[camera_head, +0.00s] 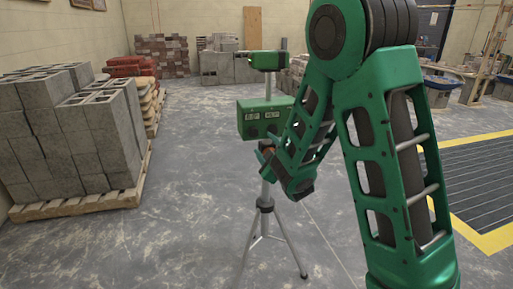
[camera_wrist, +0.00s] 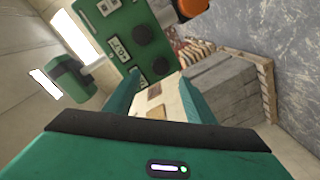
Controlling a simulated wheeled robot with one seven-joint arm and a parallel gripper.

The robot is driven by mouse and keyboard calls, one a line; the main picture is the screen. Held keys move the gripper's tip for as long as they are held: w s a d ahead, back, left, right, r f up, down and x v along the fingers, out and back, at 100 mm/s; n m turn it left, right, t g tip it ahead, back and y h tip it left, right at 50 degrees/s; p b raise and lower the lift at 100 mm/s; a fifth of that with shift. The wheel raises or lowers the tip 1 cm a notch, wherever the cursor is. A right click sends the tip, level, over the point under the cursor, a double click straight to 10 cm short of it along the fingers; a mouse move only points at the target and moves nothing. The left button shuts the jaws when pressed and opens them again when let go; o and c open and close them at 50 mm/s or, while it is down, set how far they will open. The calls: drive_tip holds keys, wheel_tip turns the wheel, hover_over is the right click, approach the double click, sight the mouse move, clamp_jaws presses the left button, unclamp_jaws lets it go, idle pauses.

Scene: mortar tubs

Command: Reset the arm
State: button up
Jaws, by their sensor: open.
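My gripper (camera_head: 264,152) is at the end of my green arm, in front of the lower part of a green box (camera_head: 262,112) on a grey tripod (camera_head: 265,205). In the wrist view its two teal fingers stand apart with nothing held between them (camera_wrist: 158,92). The green box, with labels and dark round knobs, shows at the top of the wrist view (camera_wrist: 132,40). I cannot tell whether the fingers touch it.
A smaller green unit (camera_head: 268,60) tops the tripod. Concrete blocks (camera_head: 90,135) sit on a pallet (camera_head: 80,203) at left. A yellow-edged dark grating (camera_head: 480,180) lies at right. The floor between pallet and tripod is clear.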

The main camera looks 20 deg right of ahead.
drive_tip(key=shift+s+a, duration=0.1)
drive_tip(key=shift+s, duration=0.45)
drive_tip(key=s+d+f+m+g+h, duration=0.1)
drive_tip(key=s+d+m+g+h, duration=0.35)
drive_tip(key=d, duration=0.75)
drive_tip(key=s+d+f+m+g, duration=0.2)
drive_tip(key=s+d+m+g, duration=0.4)
drive_tip(key=s, duration=0.7)
drive_tip(key=s+a+m+g+y, duration=0.2)
drive_tip(key=s+m+g, duration=0.1)
drive_tip(key=s, duration=1.1)
drive_tip(key=s+a+m+g+y, duration=0.2)
drive_tip(key=s+m+g, duration=0.1)
drive_tip(key=s, duration=1.1)
drive_tip(key=shift+r+g+y, duration=0.25)
drive_tip(key=shift+g+y, duration=0.1)
drive_tip(key=shift+g, duration=0.2)
drive_tip(key=shift+w, duration=0.1)
